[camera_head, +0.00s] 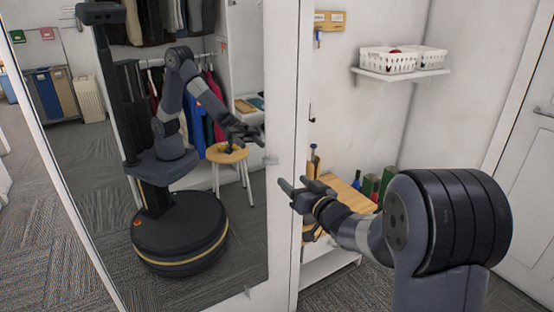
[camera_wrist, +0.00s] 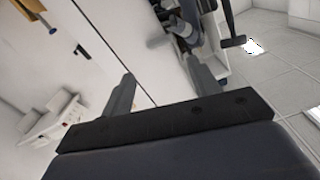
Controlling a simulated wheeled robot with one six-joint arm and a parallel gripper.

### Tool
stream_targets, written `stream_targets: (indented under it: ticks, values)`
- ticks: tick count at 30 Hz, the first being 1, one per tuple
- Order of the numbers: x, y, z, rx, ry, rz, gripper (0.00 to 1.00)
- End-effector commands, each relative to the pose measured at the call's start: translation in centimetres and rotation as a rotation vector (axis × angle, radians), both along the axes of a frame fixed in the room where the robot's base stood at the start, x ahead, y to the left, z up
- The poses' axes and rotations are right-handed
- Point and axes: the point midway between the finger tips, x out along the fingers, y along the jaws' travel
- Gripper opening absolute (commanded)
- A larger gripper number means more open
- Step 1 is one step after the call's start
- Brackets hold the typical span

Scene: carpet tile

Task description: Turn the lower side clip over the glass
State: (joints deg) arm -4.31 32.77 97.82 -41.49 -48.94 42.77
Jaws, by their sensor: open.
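The tall mirror glass (camera_head: 110,190) fills the left half of the head view and reflects my body and arm. A small pale clip (camera_head: 271,160) sits at the glass's right edge, on the white frame; whether it lies over the glass is too small to tell. My gripper (camera_head: 294,183) is open and empty, just right of that edge and a little below the clip in the picture. In the wrist view my gripper (camera_wrist: 158,70) shows two spread fingers with nothing between them. The mirror glass (camera_wrist: 245,85) is at the right there; I cannot make out the clip.
A wooden bench (camera_head: 347,192) with bottles and boxes stands behind my gripper. A wall shelf (camera_head: 402,74) holds white baskets (camera_head: 388,60). A wooden key rack (camera_head: 330,20) hangs above. A white door (camera_head: 530,160) is at the far right. The stool and clothes at left are reflections.

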Motion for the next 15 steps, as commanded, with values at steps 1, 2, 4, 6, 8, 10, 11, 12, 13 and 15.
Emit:
stream_targets:
  ticks: [1, 2, 4, 6, 8, 10, 11, 12, 13, 15]
  values:
    - [0.5, 0.4, 0.0, -0.001, -0.001, 0.001, 0.58]
    - [0.8, 0.6, -0.1, 0.000, 0.000, 0.000, 0.58]
    - [1.7, 1.2, -0.1, 0.000, 0.000, 0.000, 0.58]
    - [2.8, 1.9, -0.1, -0.001, 0.001, -0.001, 0.58]
    - [3.7, 2.5, -0.1, 0.000, 0.000, -0.001, 0.58]
    - [4.8, 3.3, -0.1, 0.000, 0.000, -0.001, 0.58]
    - [5.2, 3.5, -0.1, 0.000, 0.000, -0.001, 0.58]
    - [5.7, 3.9, -0.1, -0.001, 0.001, -0.002, 0.58]
    - [6.1, 4.1, -0.1, -0.002, 0.001, -0.003, 0.58]
    - [6.8, 4.6, -0.1, -0.001, 0.000, -0.003, 0.58]
